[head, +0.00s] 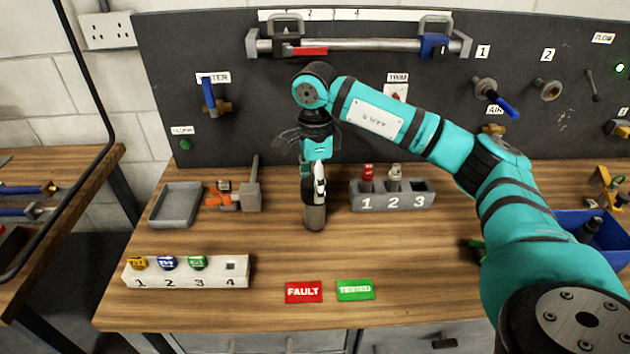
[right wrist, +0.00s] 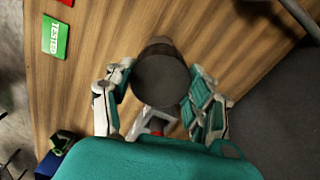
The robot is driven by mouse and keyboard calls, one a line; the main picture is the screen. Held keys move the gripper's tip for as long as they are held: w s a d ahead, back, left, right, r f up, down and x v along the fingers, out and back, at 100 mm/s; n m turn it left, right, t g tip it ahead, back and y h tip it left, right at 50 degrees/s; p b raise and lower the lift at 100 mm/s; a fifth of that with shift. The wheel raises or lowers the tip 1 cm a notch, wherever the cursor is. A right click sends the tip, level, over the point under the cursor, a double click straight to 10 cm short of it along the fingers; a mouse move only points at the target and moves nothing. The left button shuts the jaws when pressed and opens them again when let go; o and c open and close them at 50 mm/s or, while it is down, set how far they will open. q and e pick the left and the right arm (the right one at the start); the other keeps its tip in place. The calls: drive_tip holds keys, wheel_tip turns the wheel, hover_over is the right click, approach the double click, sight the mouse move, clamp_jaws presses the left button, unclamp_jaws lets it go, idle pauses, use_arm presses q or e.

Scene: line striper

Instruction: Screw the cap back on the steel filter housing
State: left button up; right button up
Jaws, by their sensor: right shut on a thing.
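The steel filter housing (head: 315,217) is a short grey-brown cylinder standing upright on the bench, near the middle. My right gripper (head: 317,182) comes down on it from above, with its fingers around its upper part. In the right wrist view a dark round cap (right wrist: 162,80) sits between the two fingers, and the housing's side (right wrist: 158,46) shows just beyond it. The right gripper is shut on the cap. The cap lines up with the housing; the seam is hidden, so I cannot tell how far it is screwed on. My left gripper is not in view.
A grey tray (head: 176,206) and a grey stand with orange parts (head: 250,196) are left of the housing. A numbered grey block (head: 393,202) is close on its right. A numbered white block (head: 188,281), the FAULT card (head: 304,292) and green card (head: 355,290) lie in front.

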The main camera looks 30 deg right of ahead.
drive_tip(key=m, duration=0.4)
drive_tip(key=shift+p, duration=0.3)
drive_tip(key=o, duration=1.8)
drive_tip(key=shift+r, duration=0.1)
drive_tip(key=shift+r+p, duration=2.45)
drive_tip(key=shift+r, duration=0.95)
